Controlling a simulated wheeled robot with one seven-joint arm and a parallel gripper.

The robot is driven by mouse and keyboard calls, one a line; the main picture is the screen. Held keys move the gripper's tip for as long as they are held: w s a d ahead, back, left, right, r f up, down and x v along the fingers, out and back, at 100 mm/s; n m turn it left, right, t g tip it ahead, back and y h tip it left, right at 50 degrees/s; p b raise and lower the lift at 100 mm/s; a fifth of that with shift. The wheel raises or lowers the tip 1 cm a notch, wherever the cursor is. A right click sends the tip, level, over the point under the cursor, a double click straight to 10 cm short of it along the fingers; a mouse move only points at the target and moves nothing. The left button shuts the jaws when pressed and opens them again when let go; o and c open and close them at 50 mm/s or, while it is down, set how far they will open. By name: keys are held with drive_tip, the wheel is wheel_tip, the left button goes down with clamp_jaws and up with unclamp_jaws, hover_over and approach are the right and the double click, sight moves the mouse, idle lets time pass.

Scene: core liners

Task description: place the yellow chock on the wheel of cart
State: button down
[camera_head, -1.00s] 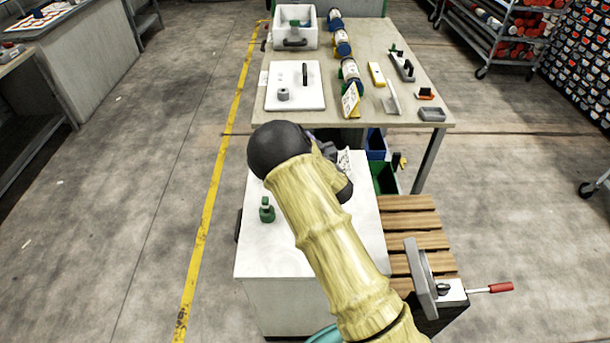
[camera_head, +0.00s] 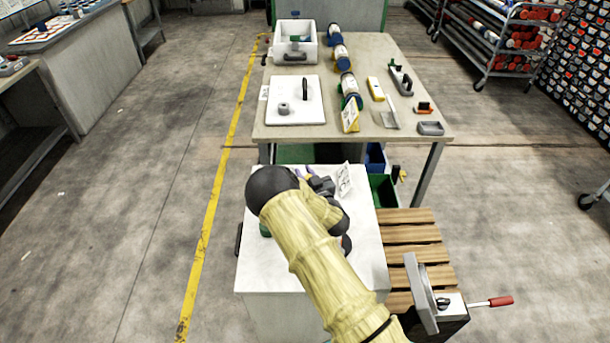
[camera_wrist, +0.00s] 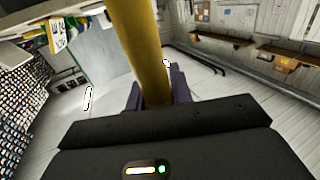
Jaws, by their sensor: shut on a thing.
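My gripper (camera_head: 305,173) is above the white cabinet top, near its far edge. In the wrist view my gripper (camera_wrist: 156,92) has its purple fingers on both sides of a long, smooth yellow piece (camera_wrist: 142,45), which runs out past the top of the picture. I take this to be the yellow chock, but its whole shape does not show. In the head view it cannot be made out.
The white cabinet (camera_head: 265,275) carries a small white sign (camera_head: 344,180) and a green item (camera_head: 265,230), mostly hidden by my arm. A slatted wooden platform (camera_head: 410,235) stands right. The workbench (camera_head: 400,130) beyond holds several parts.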

drive_tip(key=shift+f, duration=0.4)
drive_tip(key=c, duration=1.3)
unclamp_jaws()
drive_tip(key=shift+f, duration=0.2)
drive_tip(key=shift+o, duration=0.2)
drive_tip(key=shift+s+d, duration=0.1)
drive_tip(key=shift+s, duration=0.05)
drive_tip(key=b+v, duration=0.2)
drive_tip(key=v, duration=0.9)
drive_tip(key=shift+s+b, duration=0.35)
drive_tip(key=shift+s, duration=0.05)
drive_tip(key=shift+d+r, duration=0.15)
